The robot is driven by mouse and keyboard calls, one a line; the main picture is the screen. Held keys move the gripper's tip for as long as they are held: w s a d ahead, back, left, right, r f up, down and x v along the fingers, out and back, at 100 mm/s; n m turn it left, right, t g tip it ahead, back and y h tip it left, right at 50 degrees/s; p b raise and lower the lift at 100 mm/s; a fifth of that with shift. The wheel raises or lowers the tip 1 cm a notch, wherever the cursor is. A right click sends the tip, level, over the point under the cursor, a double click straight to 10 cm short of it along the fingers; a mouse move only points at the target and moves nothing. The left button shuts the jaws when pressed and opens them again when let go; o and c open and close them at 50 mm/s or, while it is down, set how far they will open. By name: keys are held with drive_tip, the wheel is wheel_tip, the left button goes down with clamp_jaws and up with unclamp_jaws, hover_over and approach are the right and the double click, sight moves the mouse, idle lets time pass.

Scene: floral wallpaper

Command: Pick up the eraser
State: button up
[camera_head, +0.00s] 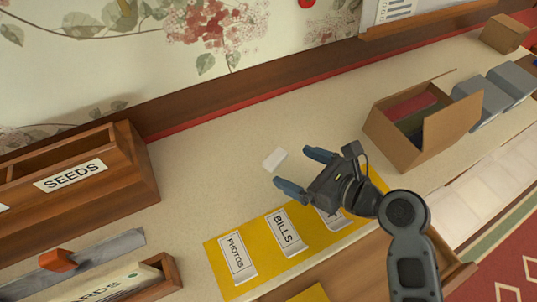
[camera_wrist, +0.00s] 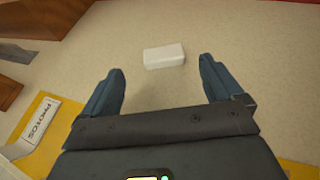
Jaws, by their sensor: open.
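The eraser (camera_head: 275,159) is a small white block lying flat on the beige tabletop, towards the wall. It also shows in the wrist view (camera_wrist: 164,57), near the top centre. My gripper (camera_head: 304,171) is open and empty, its two blue fingers pointing towards the eraser. In the wrist view, my gripper (camera_wrist: 161,78) has its fingertips to either side of the eraser's line, with the eraser a little beyond them. I see no contact between the fingers and the eraser.
A yellow mat (camera_head: 213,252) with labels such as PHOTOS and BILLS lies under and left of my arm. A wooden SEEDS box (camera_head: 128,187) stands left. An open cardboard box (camera_head: 446,135) stands right, with grey containers (camera_head: 512,84) beyond. The tabletop around the eraser is clear.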

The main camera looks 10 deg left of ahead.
sight(278, 159)
drive_tip(key=shift+f+x, duration=0.1)
drive_tip(key=shift+x, duration=1.25)
drive_tip(key=shift+f+x, duration=0.15)
drive_tip(key=shift+x, duration=1.25)
drive_tip(key=shift+d, duration=0.2)
drive_tip(key=shift+c, duration=0.3)
drive_tip(key=c, duration=1.1)
